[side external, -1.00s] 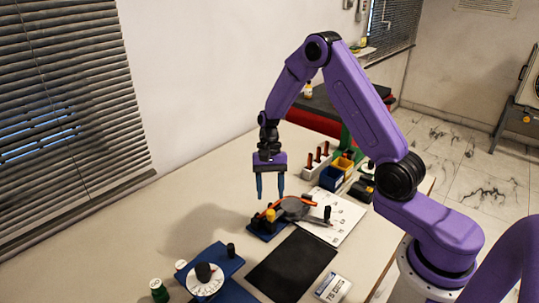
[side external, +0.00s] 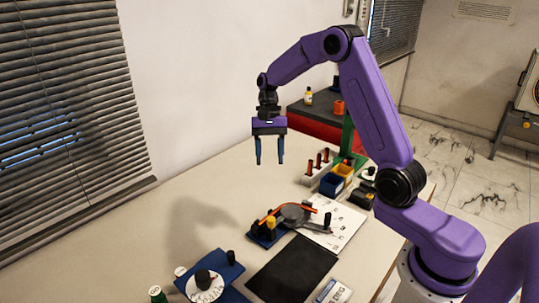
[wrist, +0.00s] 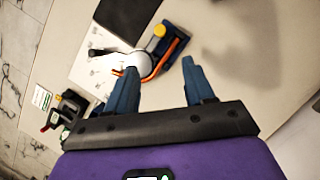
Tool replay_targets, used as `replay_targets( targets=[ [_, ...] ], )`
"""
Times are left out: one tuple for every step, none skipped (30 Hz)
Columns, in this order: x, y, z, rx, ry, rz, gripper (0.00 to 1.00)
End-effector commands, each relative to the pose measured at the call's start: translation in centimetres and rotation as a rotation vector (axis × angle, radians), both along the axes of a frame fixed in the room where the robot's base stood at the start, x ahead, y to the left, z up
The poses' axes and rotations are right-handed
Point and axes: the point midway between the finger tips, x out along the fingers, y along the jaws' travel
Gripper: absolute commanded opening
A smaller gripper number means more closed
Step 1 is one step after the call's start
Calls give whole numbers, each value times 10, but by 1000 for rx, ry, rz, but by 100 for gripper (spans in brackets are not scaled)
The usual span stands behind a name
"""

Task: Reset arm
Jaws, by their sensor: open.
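My gripper (side external: 269,160) is open and empty, with blue fingers pointing down, high above the table in the side external view. In the wrist view, its two fingers (wrist: 163,78) stand apart with nothing between them. Below it, on the table, is a blue-based fixture (side external: 264,234) with a yellow knob and an orange curved strip. A grey round part (side external: 295,213) sits beside it, partly over a white marked sheet (side external: 343,228). The fixture (wrist: 170,44) also shows beyond the fingers in the wrist view.
A black mat (side external: 290,268) and a blue dial stand with a white dial (side external: 205,286) lie at the front. A white rack (side external: 316,170) with several upright orange-and-black pieces and blue and yellow bins (side external: 334,182) stand at the back right. The table's left side is clear.

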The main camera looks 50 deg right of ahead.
Motion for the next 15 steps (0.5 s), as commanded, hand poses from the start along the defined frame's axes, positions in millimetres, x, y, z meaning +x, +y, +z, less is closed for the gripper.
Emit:
replay_targets(
  targets=[
    [0,0,0,0,0,0,53],
    [0,0,0,0,0,1,53],
    [0,1,0,0,-1,6,53],
    [-1,3,1,-1,-3,12,53],
    [-2,5,2,-2,-6,23,53],
    [-4,8,3,-4,-11,43,53],
    [-6,12,5,-6,-16,63,53],
    [-8,17,6,-7,-22,89,53],
    [-12,23,9,-10,-33,126,53],
    [-16,28,11,-13,-40,158,53],
    [-20,34,13,-15,-48,193,53],
    [-26,42,16,-17,-61,243,53],
    [-31,48,18,-19,-70,280,53],
    [-35,53,20,-21,-80,316,53],
    [-42,60,22,-22,-91,367,53]
  ],
)
